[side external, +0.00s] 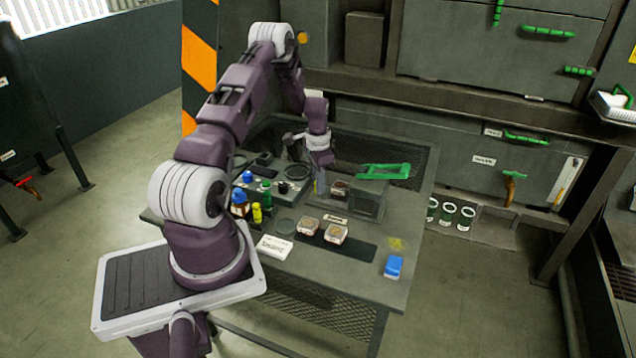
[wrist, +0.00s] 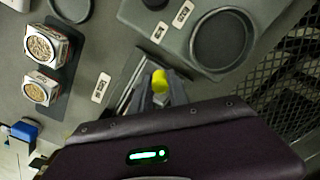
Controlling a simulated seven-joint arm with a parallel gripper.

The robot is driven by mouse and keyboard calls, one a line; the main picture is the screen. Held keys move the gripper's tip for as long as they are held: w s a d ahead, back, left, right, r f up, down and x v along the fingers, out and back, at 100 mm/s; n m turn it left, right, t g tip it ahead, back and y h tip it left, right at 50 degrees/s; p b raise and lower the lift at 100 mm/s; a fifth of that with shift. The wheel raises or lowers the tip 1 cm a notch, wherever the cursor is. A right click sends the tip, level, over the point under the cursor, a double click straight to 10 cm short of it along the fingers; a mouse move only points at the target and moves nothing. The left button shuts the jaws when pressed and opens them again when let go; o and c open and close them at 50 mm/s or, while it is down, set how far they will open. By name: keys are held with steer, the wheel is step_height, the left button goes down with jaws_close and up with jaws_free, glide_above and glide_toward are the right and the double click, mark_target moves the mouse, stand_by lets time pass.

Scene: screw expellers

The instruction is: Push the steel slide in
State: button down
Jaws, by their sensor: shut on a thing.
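Grey and pale metal edges (wrist: 127,86) show beside the fingers. I cannot make out clearly which of these is the steel slide or how far in it sits. My wrist hides much of the unit in the wrist view.
A blue box (side external: 393,266) sits at the front right corner.

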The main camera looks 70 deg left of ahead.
mark_target(332, 186)
steer(key=shift+w, duration=0.15)
steer(key=w+d, duration=0.3)
steer(key=c, duration=1.3)
jaws_free()
steer(key=shift+o, duration=0.2)
step_height(332, 186, up, 7)
steer(key=shift+r, duration=0.1)
